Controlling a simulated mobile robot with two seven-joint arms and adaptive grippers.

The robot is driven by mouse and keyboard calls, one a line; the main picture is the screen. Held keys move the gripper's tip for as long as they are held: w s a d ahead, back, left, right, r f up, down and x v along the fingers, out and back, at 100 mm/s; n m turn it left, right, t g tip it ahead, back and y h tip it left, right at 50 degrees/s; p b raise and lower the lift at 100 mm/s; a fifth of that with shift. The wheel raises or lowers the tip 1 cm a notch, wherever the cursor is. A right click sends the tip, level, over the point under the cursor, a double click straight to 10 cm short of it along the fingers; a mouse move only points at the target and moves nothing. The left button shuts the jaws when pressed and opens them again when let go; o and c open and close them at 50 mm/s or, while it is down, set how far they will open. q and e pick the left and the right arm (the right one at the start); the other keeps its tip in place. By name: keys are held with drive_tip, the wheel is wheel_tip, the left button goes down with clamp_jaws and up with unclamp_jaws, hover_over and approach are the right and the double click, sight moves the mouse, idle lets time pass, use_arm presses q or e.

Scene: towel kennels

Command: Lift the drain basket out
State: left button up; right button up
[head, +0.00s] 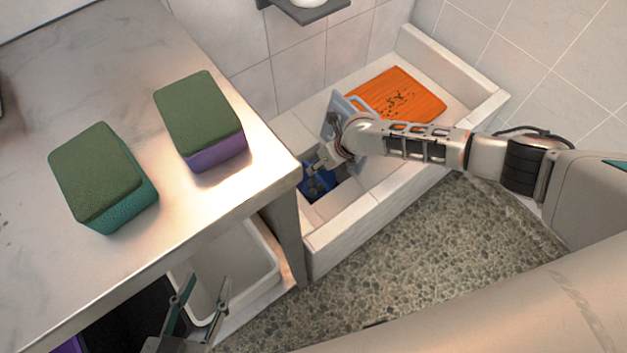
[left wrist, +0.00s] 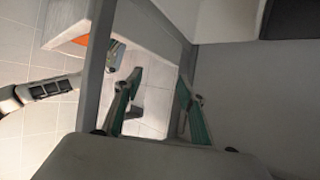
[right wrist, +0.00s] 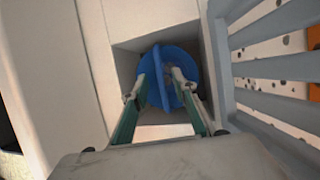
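The drain basket (head: 318,184) is blue and sits down in a square pit at the near end of the tiled trough. In the right wrist view it is a round blue basket (right wrist: 153,66) with an upright bar across its middle. My right gripper (right wrist: 160,82) is above the basket, its fingers apart on either side of the bar; I cannot tell whether they touch it. In the head view the arm partly hides the basket. My left gripper (head: 197,290) is open and empty at the lower left, by the table's underside; it also shows in the left wrist view (left wrist: 160,84).
A grey-blue slatted grate (right wrist: 265,75) stands upright beside the pit, close to my right gripper. An orange piece with dark specks (head: 405,92) lies in the trough (head: 350,228). Two green-topped sponges (head: 200,112) stand on the table (head: 70,45). A white bin (head: 262,252) is below.

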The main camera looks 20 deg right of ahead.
sight(315, 174)
drive_tip(key=f, duration=0.2)
drive_tip(key=a+f+b, duration=0.1)
drive_tip(key=f, duration=0.1)
drive_tip(key=shift+f, duration=0.1)
drive_tip(key=shift+w+a+f, duration=0.1)
drive_tip(key=shift+w+f, duration=0.05)
drive_tip(key=shift+f, duration=0.2)
drive_tip(key=shift+w, duration=0.15)
drive_tip(key=shift+w+r, duration=0.1)
clamp_jaws()
use_arm(q)
drive_tip(key=shift+w+d+r, duration=0.3)
drive_tip(key=shift+d+r, duration=0.2)
drive_tip(key=shift+d, duration=0.05)
drive_tip(key=shift+f, duration=0.1)
